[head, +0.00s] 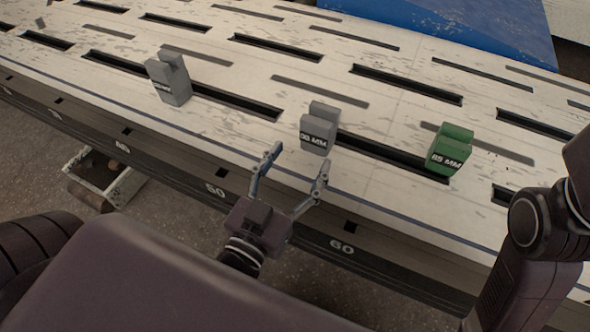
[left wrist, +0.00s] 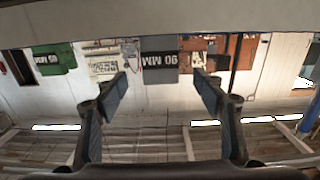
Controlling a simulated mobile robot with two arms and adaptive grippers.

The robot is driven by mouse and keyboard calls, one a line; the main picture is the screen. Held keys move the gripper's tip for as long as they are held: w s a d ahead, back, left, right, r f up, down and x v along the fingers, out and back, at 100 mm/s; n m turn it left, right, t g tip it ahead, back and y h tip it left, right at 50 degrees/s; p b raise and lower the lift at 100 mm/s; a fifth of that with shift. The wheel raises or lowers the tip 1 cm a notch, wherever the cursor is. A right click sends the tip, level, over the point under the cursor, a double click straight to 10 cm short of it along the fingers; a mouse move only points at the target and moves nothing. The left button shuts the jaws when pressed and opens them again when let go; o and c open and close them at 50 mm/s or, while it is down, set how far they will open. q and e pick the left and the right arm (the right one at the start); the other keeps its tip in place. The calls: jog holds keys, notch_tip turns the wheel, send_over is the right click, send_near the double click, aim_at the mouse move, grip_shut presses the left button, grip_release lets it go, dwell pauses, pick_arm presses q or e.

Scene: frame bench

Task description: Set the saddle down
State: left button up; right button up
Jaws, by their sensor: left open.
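A grey stepped saddle (head: 317,131) with a dark label, apparently 90 MM, stands upright on the pale slotted bench top (head: 400,205), beside a slot. My left gripper (head: 296,166) is open and empty at the bench's front edge, just in front of this saddle, its fingers pointing toward it. In the left wrist view the saddle (left wrist: 159,66) shows beyond and between the open fingertips (left wrist: 160,82), apart from them. My right arm shows at the right edge of the head view; its gripper is not visible.
Another grey saddle (head: 169,80) stands further left, and a green one (head: 449,152) marked 85 MM to the right; the green one also shows in the left wrist view (left wrist: 55,60). A blue sheet (head: 440,18) lies at the back. A bin (head: 100,178) sits below the bench.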

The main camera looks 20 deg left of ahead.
pick_arm(q)
jog(key=shift+s, duration=0.65)
